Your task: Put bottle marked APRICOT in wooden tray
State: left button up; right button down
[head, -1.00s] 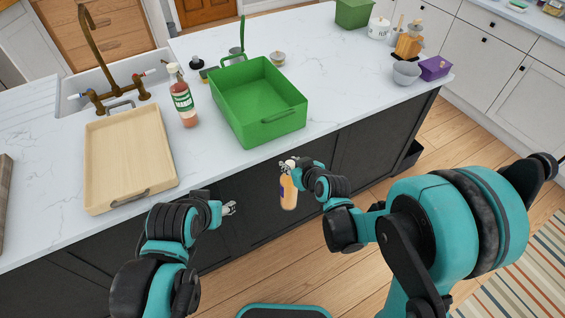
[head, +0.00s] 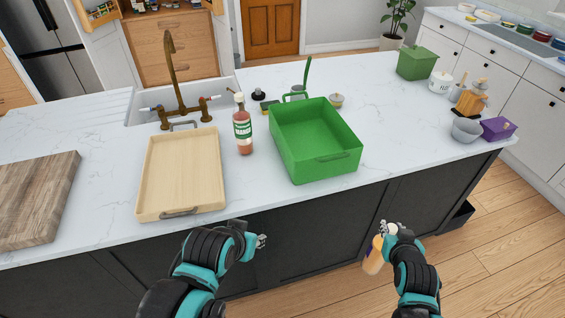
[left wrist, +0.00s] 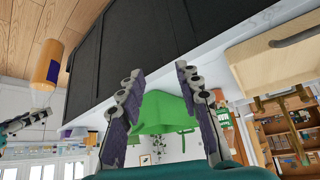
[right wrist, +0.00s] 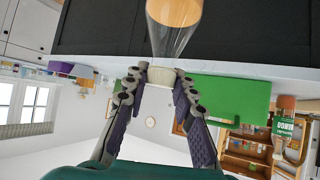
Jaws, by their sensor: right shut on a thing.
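An orange-yellow bottle with a white cap (head: 373,258) is held by my right gripper (head: 384,229), low in front of the counter's dark side. In the right wrist view the fingers (right wrist: 158,78) are shut on the cap of this bottle (right wrist: 172,25); no readable label faces any camera. It also shows in the left wrist view (left wrist: 47,64). The empty light wooden tray (head: 182,172) lies on the counter at left. My left gripper (head: 260,241) is below the counter edge near the tray; in the left wrist view its fingers (left wrist: 158,85) are apart with nothing between.
A green bin (head: 345,172) stands right of the tray. A pinkish-red bottle with a green label (head: 243,132) stands between them. A brass faucet (head: 170,75) and sink are behind the tray. A cutting board (head: 35,200) lies at far left.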

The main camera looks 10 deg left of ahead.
aim_at(185, 171)
jog(key=k+j+u, duration=0.1)
jog(key=j, duration=0.65)
jog(key=k+j+u, duration=0.15)
jog(key=j, duration=0.55)
